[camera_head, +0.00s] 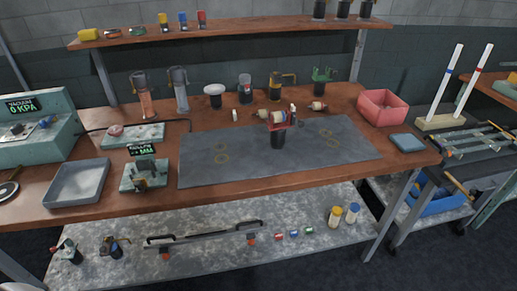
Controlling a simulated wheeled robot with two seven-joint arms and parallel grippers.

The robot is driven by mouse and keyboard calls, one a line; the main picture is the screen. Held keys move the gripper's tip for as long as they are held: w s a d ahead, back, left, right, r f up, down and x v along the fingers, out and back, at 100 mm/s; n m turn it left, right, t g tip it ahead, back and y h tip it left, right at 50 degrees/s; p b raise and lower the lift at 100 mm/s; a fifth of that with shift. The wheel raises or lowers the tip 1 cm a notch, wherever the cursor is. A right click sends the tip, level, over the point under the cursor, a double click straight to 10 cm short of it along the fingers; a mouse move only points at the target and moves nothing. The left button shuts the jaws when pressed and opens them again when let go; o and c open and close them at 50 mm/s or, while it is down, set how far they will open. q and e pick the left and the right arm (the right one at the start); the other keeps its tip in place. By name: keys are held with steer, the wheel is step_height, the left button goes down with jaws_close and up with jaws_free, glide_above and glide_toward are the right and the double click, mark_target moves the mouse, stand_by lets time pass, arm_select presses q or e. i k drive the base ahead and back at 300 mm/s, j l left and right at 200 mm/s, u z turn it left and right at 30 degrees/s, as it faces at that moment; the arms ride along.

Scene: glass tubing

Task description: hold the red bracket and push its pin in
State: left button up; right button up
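A small red bracket (270,119) sits on top of a dark cylindrical stand (278,138) on the grey mat (230,166), near the middle of the bench. A pale and blue rounded part shows within the bracket. A slim reddish part with a light tip (293,115) shows at its right side; I cannot tell whether this is the pin or how far in a pin sits. Neither of my grippers is in view.
A red bin (382,107) and a teal square pad (407,143) stand to the right. A grey tray (77,184) and a gauge device (145,175) stand to the left. Jars and fittings line the back. Most of the mat is clear.

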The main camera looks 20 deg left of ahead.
mark_target(301, 124)
steer(key=j+z, duration=0.2)
steer(key=j, duration=0.2)
steer(key=j+z, duration=0.15)
steer(key=j, duration=0.2)
steer(key=k+j+z, duration=0.2)
steer(key=j, duration=0.2)
steer(key=j+z, duration=0.15)
steer(key=j, duration=0.2)
steer(key=k+j+z, duration=0.2)
steer(key=j, duration=0.15)
steer(key=k+j+z, duration=0.2)
steer(key=j, duration=0.15)
steer(key=i, duration=0.1)
